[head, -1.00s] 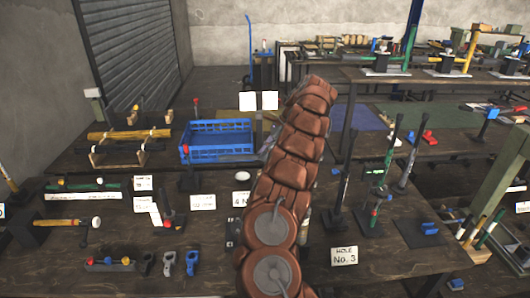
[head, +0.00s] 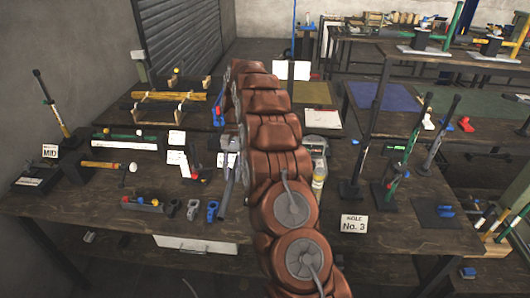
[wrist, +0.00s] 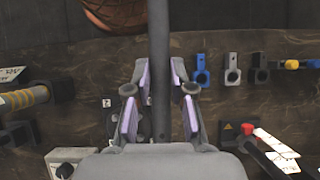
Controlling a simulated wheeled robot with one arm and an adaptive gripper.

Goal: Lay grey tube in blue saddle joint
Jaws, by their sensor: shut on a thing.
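My gripper (wrist: 160,112) is shut on a dark grey tube (wrist: 158,55), its lilac pads on both sides of it. In the wrist view the tube runs from the top edge down between the fingers. In the head view the tube (head: 228,183) shows as a thin grey upright strip left of my arm, and my arm largely hides the gripper. A blue saddle joint (head: 213,211) stands on the bench, left of and below the tube. In the wrist view the blue joint (wrist: 203,69) is right of the tube and apart from it.
A grey joint (head: 193,209) and a black joint (head: 172,207) stand beside the blue one. The bench's front strip is mostly clear.

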